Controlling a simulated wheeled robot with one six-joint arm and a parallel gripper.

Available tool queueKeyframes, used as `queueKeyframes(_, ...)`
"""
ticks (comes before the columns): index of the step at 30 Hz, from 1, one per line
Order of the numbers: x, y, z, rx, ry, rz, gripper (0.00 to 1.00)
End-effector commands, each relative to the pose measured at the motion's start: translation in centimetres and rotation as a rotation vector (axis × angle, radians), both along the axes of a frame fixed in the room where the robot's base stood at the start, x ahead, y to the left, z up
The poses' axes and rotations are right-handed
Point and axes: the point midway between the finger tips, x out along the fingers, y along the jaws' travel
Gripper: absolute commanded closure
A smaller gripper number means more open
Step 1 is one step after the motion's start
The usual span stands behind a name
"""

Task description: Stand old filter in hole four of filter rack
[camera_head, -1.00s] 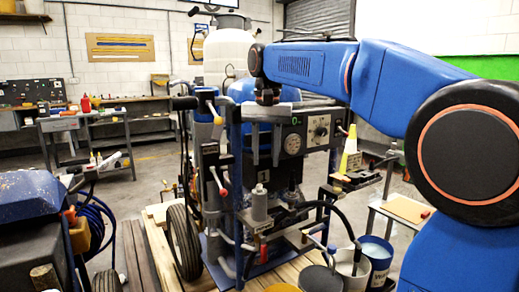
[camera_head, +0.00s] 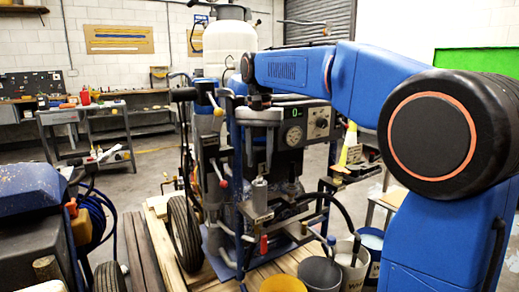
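My gripper (camera_head: 260,164) points down in front of the line striper (camera_head: 293,162), left of its gauge panel. Its two grey fingers stand apart, with nothing clearly seen between them. Below the fingers is a grey upright cylinder (camera_head: 260,192) on the machine; I cannot tell whether it is the filter housing. The fingertips look just above it, but the depth is unclear. I cannot pick out the old filter.
A yellow bucket (camera_head: 284,285), a grey bucket (camera_head: 320,274) and a white bucket (camera_head: 350,262) stand at the machine's front. A blue machine (camera_head: 35,195) with a hose is at left. A workbench (camera_head: 90,122) stands behind. Open floor lies at centre left.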

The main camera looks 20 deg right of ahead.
Motion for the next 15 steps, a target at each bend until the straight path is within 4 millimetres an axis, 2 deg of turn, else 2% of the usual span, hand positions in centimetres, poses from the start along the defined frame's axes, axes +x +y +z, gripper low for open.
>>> queueKeyframes(9, -0.1, 0.0, -3.0, 0.000, 0.001, 0.000, 0.66)
queueKeyframes(15, 0.0, 0.0, -4.3, 0.000, 0.001, 0.000, 0.66)
